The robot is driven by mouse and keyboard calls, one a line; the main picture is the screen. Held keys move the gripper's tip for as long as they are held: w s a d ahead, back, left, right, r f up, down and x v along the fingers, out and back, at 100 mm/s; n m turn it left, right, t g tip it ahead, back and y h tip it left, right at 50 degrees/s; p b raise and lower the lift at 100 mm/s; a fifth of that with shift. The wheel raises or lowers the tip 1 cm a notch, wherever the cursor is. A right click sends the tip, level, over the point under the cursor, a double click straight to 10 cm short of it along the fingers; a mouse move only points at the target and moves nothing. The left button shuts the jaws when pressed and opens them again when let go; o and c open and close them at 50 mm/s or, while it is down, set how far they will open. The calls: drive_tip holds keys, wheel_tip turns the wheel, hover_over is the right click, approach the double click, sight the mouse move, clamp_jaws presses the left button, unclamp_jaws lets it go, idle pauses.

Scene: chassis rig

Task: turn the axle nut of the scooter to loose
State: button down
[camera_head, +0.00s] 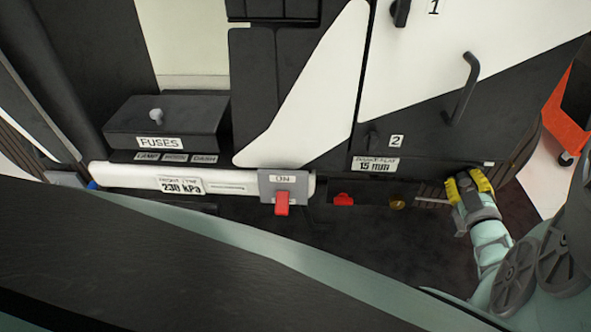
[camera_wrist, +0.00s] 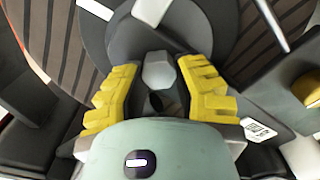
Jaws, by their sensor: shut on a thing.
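The axle nut (camera_wrist: 158,71) is a light grey hexagonal head in front of a dark grey round hub (camera_wrist: 205,25) in the wrist view. My gripper (camera_wrist: 160,80) has its two yellow ribbed fingers on either side of the nut, shut on it. In the head view my gripper (camera_head: 466,184) is at the lower right of the black-and-white scooter body (camera_head: 440,130), by the dark ribbed wheel (camera_head: 432,198). The nut is hidden there by my gripper. The frames do not show how far the nut is turned.
A brass-coloured knob (camera_head: 397,204) and a red part (camera_head: 343,199) sit left of my gripper. A red switch (camera_head: 282,204) marked ON and a FUSES box (camera_head: 165,122) are farther left. A black handle (camera_head: 465,88) sticks out above. An orange-red object (camera_head: 562,118) stands at right.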

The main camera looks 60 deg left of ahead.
drive_tip(key=shift+s+a+f+n+b, duration=0.1)
drive_tip(key=shift+f+n+b, duration=0.15)
drive_tip(key=shift+n, duration=0.25)
drive_tip(key=shift+s+f+n+b, duration=0.1)
drive_tip(key=shift+n+b, duration=0.2)
drive_tip(key=shift+n, duration=0.2)
drive_tip(key=n+b, duration=0.3)
drive_tip(key=n, duration=0.1)
drive_tip(key=shift+f, duration=0.1)
drive_tip(key=shift+w+n+b, duration=0.1)
drive_tip(key=shift+n+b, duration=1.15)
drive_tip(key=shift+n, duration=0.65)
drive_tip(key=c, duration=0.7)
unclamp_jaws()
drive_tip(key=shift+r, duration=0.25)
